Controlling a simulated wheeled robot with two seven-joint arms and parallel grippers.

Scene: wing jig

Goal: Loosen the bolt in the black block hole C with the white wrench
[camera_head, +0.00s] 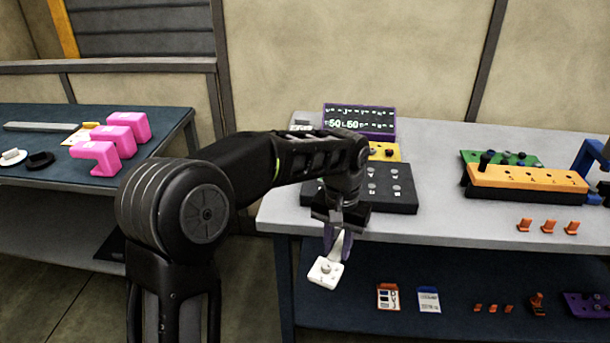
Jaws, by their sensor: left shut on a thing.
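My left gripper (338,238) hangs in front of the table's front edge. It is shut on the white wrench (325,271), whose broad head points down and toward me, clear of any surface. The black block (402,206) lies on the light grey table behind the gripper, with several light round marks on its top. My left arm and wrist cover the block's left part. The hole letters are too small to read, so I cannot tell which is hole C or see its bolt. My right gripper is out of view.
A yellow block (385,151) and a purple-framed display (372,122) stand behind the black block. An orange block (527,178) is on the table's right, with small orange pieces (548,227) before it. A lower shelf (455,325) holds small items. Pink blocks (96,150) stand on the left table.

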